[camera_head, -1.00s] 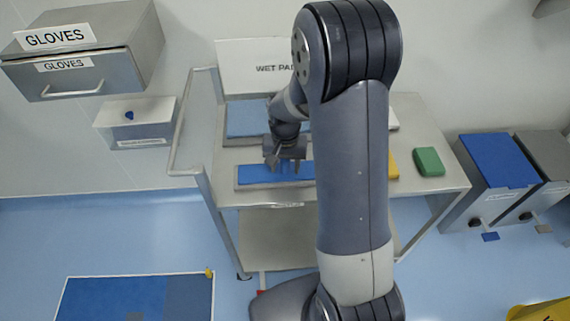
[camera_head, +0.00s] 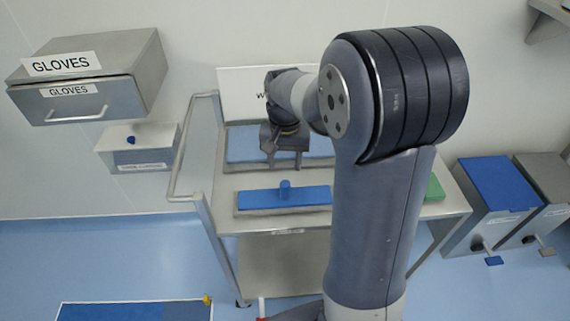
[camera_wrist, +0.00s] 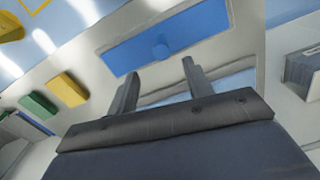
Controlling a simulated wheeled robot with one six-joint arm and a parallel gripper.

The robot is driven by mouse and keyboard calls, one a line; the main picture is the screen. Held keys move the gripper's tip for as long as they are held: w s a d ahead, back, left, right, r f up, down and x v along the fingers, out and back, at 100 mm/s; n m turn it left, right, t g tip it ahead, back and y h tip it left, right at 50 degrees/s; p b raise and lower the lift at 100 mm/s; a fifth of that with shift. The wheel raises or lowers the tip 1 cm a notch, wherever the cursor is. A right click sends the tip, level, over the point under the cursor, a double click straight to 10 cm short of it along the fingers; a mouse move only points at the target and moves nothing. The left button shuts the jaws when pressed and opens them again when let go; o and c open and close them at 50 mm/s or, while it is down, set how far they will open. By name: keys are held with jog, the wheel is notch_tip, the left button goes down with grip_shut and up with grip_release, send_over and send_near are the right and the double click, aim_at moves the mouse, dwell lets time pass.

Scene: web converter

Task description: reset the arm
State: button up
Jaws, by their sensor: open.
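My gripper (camera_head: 285,158) is open and empty. In the head view it is raised above the cart, in front of the light-blue pad at the back. My arm stands across the right half of the cart and hides part of it. A blue flat pad with a round knob (camera_head: 285,195) lies on a grey tray on the cart's top, below my gripper and apart from it. In the wrist view my gripper's two fingers (camera_wrist: 158,85) are spread, and the blue pad (camera_wrist: 190,33) lies beyond them.
The cart (camera_head: 450,205) holds a green block (camera_head: 435,189) and, in the wrist view, a yellow block (camera_wrist: 68,90). A gloves drawer (camera_head: 85,100) and a small box (camera_head: 140,160) are on the wall at left. A blue-lidded bin (camera_head: 497,184) stands at right.

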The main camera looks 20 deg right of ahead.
aim_at(285, 185)
notch_tip(285, 185, down, 12)
jog(key=shift+r, duration=0.1)
jog(key=shift+w+r, duration=0.1)
jog(key=shift+r, duration=1.6)
jog(key=shift+f, duration=0.15)
